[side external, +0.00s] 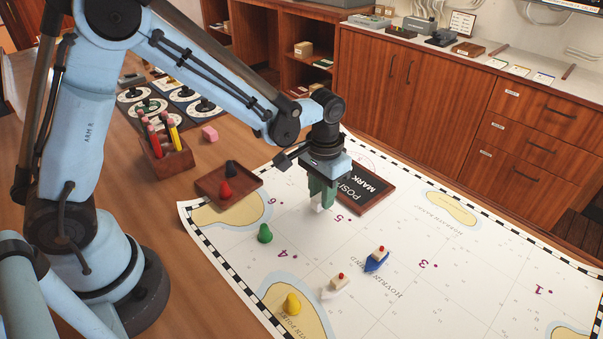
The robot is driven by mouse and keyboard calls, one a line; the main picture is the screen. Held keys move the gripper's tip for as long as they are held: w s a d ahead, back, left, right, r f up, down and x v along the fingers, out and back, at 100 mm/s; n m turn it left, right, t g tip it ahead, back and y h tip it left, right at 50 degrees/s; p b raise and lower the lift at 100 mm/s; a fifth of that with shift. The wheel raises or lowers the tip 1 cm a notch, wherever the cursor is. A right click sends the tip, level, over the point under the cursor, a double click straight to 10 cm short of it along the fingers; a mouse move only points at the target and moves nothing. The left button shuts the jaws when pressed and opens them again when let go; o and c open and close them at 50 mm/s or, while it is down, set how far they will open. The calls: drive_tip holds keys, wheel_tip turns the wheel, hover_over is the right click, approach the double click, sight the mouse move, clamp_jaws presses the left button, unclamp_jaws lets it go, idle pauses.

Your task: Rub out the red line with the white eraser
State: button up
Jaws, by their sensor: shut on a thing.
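My gripper (319,197) points down over the upper left part of the sea chart (405,300), just left of a dark framed board. Its green fingers are shut on a small white block, the white eraser (317,208), which shows only partly below them. The eraser is at or just above the chart; I cannot tell whether it touches. I cannot make out a clear red line on the chart. A faint reddish curve (373,158) shows behind the board.
The board marked "MARK" (378,190) lies right beside my gripper. A green pawn (265,233), yellow pawn (292,303), white boat (337,288) and blue boat (376,261) stand on the chart. A brown tray (212,196), pencil box (168,160) and pink block (210,133) are left.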

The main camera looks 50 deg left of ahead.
drive_tip(key=shift+d, duration=0.45)
drive_tip(key=shift+d, duration=0.1)
drive_tip(key=shift+w+d, duration=0.15)
drive_tip(key=shift+d, duration=0.75)
drive_tip(key=shift+a, duration=0.1)
drive_tip(key=shift+a, duration=0.95)
drive_tip(key=shift+a, duration=0.1)
drive_tip(key=shift+s+a, duration=0.2)
drive_tip(key=shift+a, duration=0.9)
drive_tip(key=shift+a, duration=0.1)
